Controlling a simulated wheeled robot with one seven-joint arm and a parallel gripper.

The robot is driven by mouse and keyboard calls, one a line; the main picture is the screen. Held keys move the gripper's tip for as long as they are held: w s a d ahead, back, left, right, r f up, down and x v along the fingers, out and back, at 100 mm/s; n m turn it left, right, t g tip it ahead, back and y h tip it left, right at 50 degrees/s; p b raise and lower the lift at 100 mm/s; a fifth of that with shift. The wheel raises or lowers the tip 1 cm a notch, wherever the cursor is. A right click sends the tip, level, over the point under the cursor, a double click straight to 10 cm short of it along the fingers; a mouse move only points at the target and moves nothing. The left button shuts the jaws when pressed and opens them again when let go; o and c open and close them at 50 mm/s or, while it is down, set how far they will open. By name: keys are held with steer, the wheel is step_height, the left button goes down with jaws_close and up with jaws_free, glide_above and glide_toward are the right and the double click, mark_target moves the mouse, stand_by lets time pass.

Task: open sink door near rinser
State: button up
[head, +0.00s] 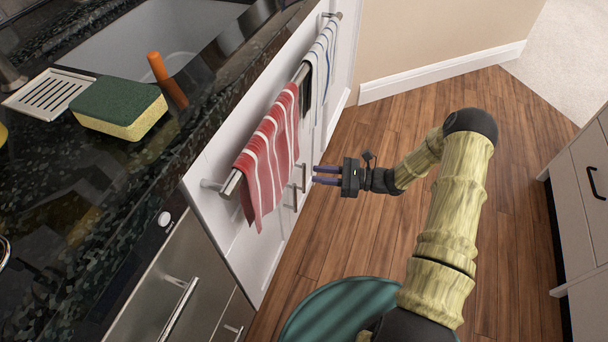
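The white sink cabinet doors (248,245) stand below the counter and look closed. Two vertical metal handles (297,186) sit side by side on them, just right of a red striped towel (272,150). My gripper (314,175) is just right of the handles, its two dark fingers pointing left toward them. The fingers look parted with a gap between them and nothing visible in it. I cannot tell whether a fingertip touches a handle. The sink (165,40) is set in the dark counter above. The towel hides part of the doors.
A metal towel bar (233,184) runs along the cabinet front, also holding a white striped towel (322,55). A sponge (118,108) lies on the counter. A steel appliance front (165,290) is at lower left. Drawers (583,200) stand at right; wood floor (335,235) is clear between.

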mark_target(304, 173)
steer(key=a, duration=0.3)
steer(key=a+b, duration=0.1)
steer(key=a, duration=0.1)
steer(key=shift+w+a, duration=0.2)
steer(key=shift+w, duration=0.05)
steer(key=shift+w, duration=0.1)
jaws_close()
